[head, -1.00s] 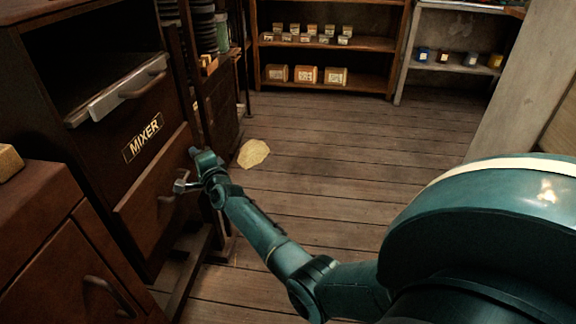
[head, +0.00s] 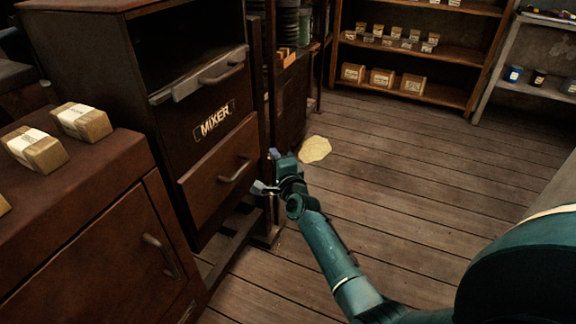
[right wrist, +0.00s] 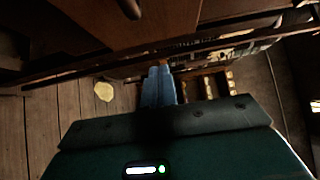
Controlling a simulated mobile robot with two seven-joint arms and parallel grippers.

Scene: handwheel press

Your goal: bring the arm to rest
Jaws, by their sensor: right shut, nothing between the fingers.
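My right gripper (head: 275,155) is at the end of my teal arm, which comes in from the lower right in the head view. It appears beside the right edge of the mixer cabinet's lower drawer front (head: 222,172), and I see no contact. In the right wrist view its blue fingers (right wrist: 158,86) are together with nothing between them. The mixer cabinet (head: 214,120) has an open upper bay with a metal-edged front and handle. My left gripper is not in view.
A brown cabinet (head: 95,235) with wrapped blocks (head: 82,121) on top stands at the left. A pale patch (head: 315,149) lies on the plank floor (head: 400,190). Shelves (head: 455,52) with small boxes stand at the back. Open floor lies right of the mixer.

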